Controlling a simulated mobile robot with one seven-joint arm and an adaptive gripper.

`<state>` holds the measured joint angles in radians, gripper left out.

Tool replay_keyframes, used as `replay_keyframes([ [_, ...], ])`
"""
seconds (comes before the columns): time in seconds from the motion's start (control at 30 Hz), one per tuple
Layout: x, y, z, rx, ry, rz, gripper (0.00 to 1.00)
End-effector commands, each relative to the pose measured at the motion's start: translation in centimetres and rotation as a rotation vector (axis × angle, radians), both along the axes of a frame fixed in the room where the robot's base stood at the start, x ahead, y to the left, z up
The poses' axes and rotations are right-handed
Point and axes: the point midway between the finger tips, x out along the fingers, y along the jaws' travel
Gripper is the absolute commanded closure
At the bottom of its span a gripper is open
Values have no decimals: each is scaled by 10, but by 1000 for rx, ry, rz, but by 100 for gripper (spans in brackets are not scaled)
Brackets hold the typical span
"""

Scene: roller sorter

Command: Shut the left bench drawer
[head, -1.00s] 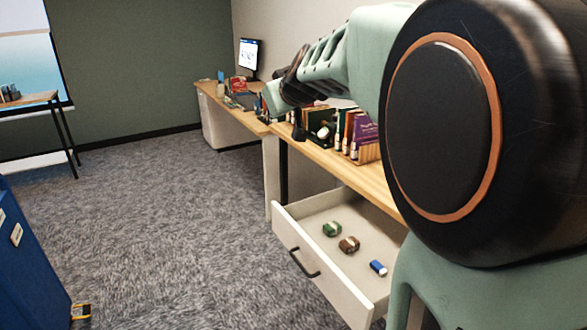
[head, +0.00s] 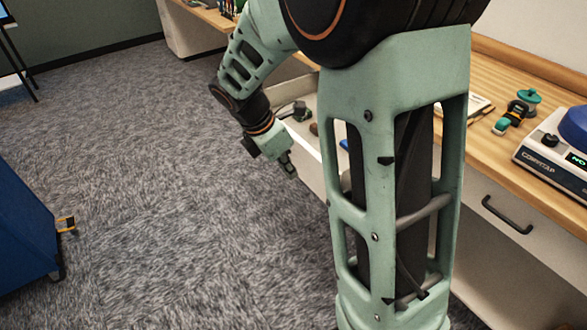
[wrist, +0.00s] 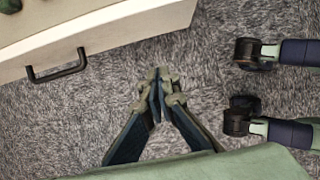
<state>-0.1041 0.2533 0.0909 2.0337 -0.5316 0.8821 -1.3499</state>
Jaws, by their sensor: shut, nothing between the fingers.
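The left bench drawer (head: 302,136) stands open, partly hidden behind my arm in the head view. In the wrist view its pale front panel (wrist: 120,28) crosses the top left, with the dark bar handle (wrist: 56,68) on its outer face. My gripper (head: 290,172) is low, over the floor in front of the drawer. In the wrist view my gripper (wrist: 160,84) has its fingertips together, empty, right of the handle and apart from the panel. A little of the drawer's contents shows, including a green thing (wrist: 9,5).
A shut drawer with a dark handle (head: 507,215) sits under the bench at right. A scale (head: 556,143) and a teal-topped item (head: 528,97) stand on the bench top. A blue cabinet (head: 22,235) stands at left. The carpet between is clear.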

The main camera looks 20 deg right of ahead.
Motion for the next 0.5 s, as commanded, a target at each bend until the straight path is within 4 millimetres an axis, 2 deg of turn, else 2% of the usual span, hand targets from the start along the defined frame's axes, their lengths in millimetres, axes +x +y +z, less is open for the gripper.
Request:
replay_keyframes([
  [0.03, 1, -4, -14, 0, 3, -2, 100],
  [0.1, 2, -10, -29, 1, 3, -4, 100],
  [0.33, 8, -27, -74, 1, 2, -5, 100],
  [0.5, 17, -51, -69, 2, -3, -7, 100],
])
